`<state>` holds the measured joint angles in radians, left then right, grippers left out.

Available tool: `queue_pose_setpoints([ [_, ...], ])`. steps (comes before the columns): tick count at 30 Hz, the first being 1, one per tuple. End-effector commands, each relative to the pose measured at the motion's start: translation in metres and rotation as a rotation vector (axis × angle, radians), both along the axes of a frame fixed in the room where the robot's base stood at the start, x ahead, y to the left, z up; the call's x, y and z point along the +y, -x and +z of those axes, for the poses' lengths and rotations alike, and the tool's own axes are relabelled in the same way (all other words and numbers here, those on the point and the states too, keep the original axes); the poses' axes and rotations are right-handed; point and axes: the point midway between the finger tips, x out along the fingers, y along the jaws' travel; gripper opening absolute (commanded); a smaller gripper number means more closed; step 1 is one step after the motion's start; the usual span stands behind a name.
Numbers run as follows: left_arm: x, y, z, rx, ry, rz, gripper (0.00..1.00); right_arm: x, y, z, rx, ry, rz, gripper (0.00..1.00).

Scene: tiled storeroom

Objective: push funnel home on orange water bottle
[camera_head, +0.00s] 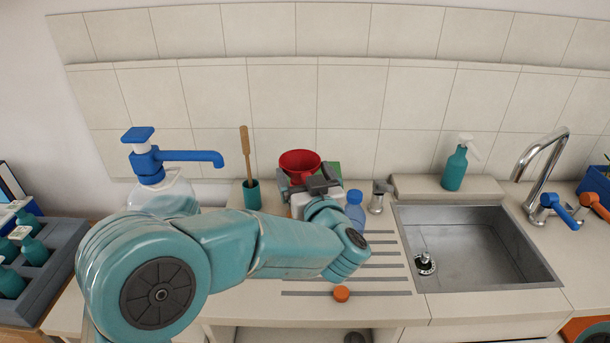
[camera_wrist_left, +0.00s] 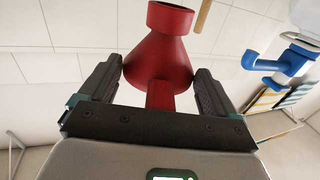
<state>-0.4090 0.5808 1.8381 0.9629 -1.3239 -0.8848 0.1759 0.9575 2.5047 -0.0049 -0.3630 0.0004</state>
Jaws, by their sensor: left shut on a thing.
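The red funnel (camera_head: 299,163) is at the back of the counter, left of the sink, its wide mouth facing up. My left gripper (camera_head: 303,185) is shut on it. In the left wrist view the red funnel (camera_wrist_left: 165,60) sits between the two fingers of my left gripper (camera_wrist_left: 160,82), which close on its sides. I do not see an orange water bottle; the area under the funnel is hidden by my left gripper and arm. A small orange cap (camera_head: 341,294) lies near the counter's front edge. My right gripper is not in view.
A blue bottle (camera_head: 355,208) stands just right of my left gripper. A teal cup (camera_head: 251,194) with a wooden-handled tool and a blue-topped pump jug (camera_head: 167,190) stand left. The sink (camera_head: 470,250) is right. The grooved drainboard (camera_head: 375,265) is mostly clear.

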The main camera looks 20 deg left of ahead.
Motion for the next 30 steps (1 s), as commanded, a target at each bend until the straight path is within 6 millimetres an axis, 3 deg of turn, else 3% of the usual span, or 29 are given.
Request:
queue_pose_setpoints([
  [30,0.0,0.0,-0.016,0.0,0.0,0.0,0.61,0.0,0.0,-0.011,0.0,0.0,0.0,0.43],
])
